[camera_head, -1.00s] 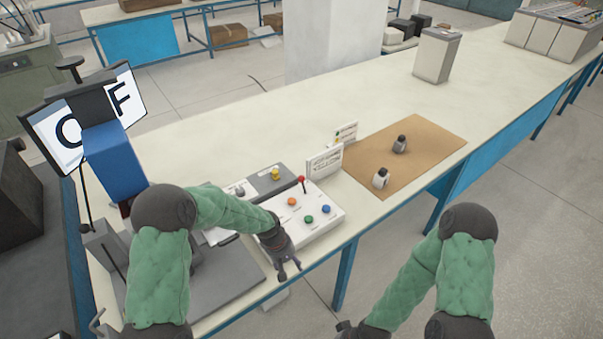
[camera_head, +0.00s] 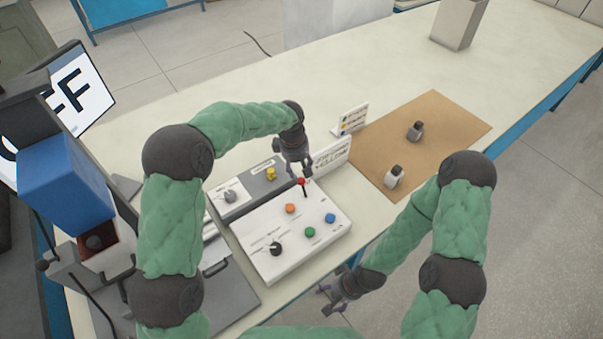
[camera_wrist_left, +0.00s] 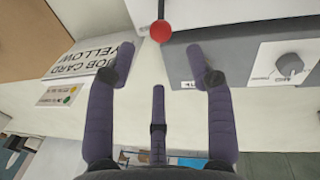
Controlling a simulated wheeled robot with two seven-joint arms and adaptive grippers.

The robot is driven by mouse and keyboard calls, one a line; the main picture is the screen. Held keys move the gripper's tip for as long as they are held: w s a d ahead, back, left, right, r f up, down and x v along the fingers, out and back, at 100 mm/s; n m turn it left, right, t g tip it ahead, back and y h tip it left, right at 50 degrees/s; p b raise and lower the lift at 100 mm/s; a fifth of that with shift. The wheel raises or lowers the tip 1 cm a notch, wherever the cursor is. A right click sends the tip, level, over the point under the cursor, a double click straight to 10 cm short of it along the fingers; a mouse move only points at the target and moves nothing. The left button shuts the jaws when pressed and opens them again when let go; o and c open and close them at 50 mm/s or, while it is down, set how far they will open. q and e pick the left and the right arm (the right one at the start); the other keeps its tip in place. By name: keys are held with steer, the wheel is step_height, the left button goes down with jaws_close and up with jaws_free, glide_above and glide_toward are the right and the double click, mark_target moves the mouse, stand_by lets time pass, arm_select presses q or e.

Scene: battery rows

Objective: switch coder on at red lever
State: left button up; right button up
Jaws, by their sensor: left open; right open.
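The red lever (camera_head: 302,182) stands up at the back right of the white control box (camera_head: 262,262). Its red ball (camera_wrist_left: 160,31) also shows at the top of the left wrist view, ahead of and between my open fingers. My left gripper (camera_head: 300,172) is open and empty just above and behind the lever, apart from it as far as I can see. Its fingers (camera_wrist_left: 160,75) are spread in the wrist view. The screen (camera_head: 75,95) at the left reads OFF, partly hidden. My right gripper (camera_head: 332,297) is open and empty by the table's front edge.
The box carries an orange button (camera_head: 290,208), a green button (camera_head: 310,231), a blue button (camera_head: 330,218) and a black knob (camera_head: 275,248). A grey panel (camera_head: 252,183) and a job card (camera_head: 333,158) stand behind. Two small objects sit on the brown mat (camera_head: 445,115).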

mark_target(301, 179)
arm_select(q)
steer(key=f, duration=0.7)
steer(key=w+d+f+b, duration=0.1)
steer(key=f, duration=0.2)
steer(key=shift+f, duration=0.15)
jaws_close()
